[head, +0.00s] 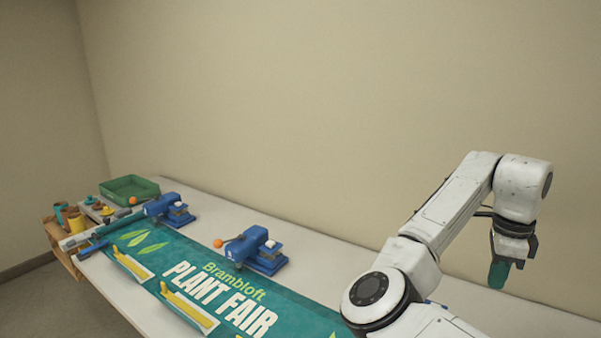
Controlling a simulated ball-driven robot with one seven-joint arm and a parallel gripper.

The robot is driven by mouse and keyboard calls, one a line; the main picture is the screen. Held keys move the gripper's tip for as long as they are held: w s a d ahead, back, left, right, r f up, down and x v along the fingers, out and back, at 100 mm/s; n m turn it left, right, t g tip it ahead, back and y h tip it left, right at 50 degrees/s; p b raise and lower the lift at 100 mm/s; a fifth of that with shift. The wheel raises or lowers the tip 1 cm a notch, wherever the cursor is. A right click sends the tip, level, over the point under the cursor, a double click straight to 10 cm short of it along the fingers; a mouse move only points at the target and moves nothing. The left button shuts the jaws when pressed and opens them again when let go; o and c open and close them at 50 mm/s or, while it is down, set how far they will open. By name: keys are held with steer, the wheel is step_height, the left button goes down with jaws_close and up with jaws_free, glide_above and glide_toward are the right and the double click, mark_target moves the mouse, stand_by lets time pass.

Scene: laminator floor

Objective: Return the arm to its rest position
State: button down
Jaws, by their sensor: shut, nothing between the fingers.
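My white arm rises at the right side of the head view and bends over at its elbow. My gripper (498,276) hangs from the wrist at the far right, pointing down over the table's right part. Its fingers look shut, with a dark green shape at their lower end and no separate object clearly held. The fingertips are small in this view, and the arm hides part of the table behind it.
A long white table (330,262) runs along the beige wall. On it lies a teal "Plant Fair" banner (160,258) with yellow-handled strips on it. Two blue clamp-like devices (258,250) (168,208), a green tray (130,190) and several small items stand left.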

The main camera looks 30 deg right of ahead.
steer(key=a+f+n+t+h, duration=0.1)
steer(key=a+f+n+h, duration=0.1)
steer(key=a+f+n, duration=0.5)
steer(key=a+f+n+h, duration=0.3)
steer(key=a+f+n, duration=0.1)
steer(key=f+n, duration=0.6)
steer(key=s+a+f+n+y, duration=0.2)
steer(key=s+a+f+n, duration=0.15)
steer(key=a, duration=0.35)
steer(key=s+a+f+n+y, duration=0.1)
steer(key=s+a+f+n, duration=0.3)
steer(key=a, duration=0.3)
steer(key=s+a+f+n+y, duration=0.2)
steer(key=s+a+f+n, duration=0.15)
steer(key=a+n, duration=0.35)
step_height(320, 180, down, 10)
steer(key=a+m+b, duration=0.1)
steer(key=b, duration=0.9)
steer(key=shift+w+y, duration=0.3)
steer(key=shift+w, duration=0.1)
